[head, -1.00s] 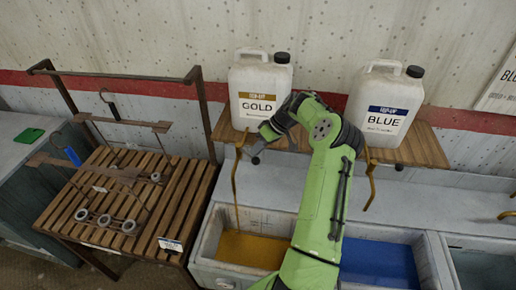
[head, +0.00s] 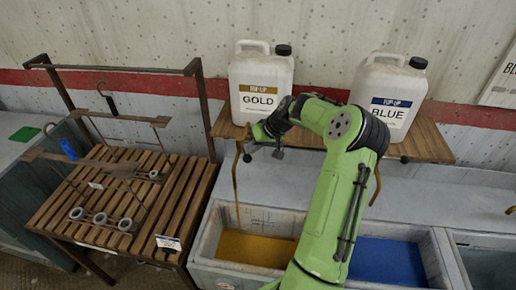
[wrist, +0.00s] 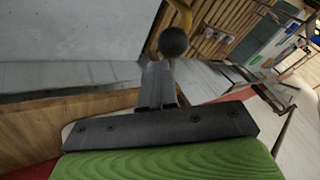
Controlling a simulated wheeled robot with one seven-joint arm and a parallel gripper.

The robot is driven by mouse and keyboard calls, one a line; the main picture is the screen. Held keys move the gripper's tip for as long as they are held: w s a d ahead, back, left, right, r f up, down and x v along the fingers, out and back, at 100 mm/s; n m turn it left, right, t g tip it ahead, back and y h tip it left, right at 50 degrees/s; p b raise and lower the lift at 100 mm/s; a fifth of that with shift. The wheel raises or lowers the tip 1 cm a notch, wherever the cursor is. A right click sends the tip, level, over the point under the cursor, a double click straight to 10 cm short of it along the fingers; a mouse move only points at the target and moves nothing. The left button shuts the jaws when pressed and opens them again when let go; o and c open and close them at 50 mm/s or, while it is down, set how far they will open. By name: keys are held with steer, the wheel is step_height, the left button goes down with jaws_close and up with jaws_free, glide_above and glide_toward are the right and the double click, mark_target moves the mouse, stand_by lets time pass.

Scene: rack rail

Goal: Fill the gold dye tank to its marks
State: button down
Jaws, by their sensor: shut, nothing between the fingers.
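The gold dye tank (head: 205,240) is a grey trough below the shelf, with gold liquid (head: 250,247) in it and marks on its pale back wall. A white jug labelled GOLD (head: 262,88) stands upright above. A bent brass spout (head: 236,175) hangs below it, and a thin gold line like a stream drops from its end into the tank. A black ball knob (head: 247,158) is beside the spout; it also shows in the wrist view (wrist: 173,42). My gripper (head: 250,141) is shut and empty close to the knob. In the wrist view its fingertips (wrist: 158,68) are just short of the knob; contact is unclear.
A jug labelled BLUE (head: 388,95) stands right on the same wooden shelf (head: 425,147), above a blue-filled tank (head: 380,262). A slatted rack (head: 165,200) with hangers and rings stands left. My arm covers the middle between the tanks.

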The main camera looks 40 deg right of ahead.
steer(key=shift+w+a+m+h+b, duration=0.25)
steer(key=shift+a+m+h+b, duration=0.45)
steer(key=shift+a+m, duration=0.45)
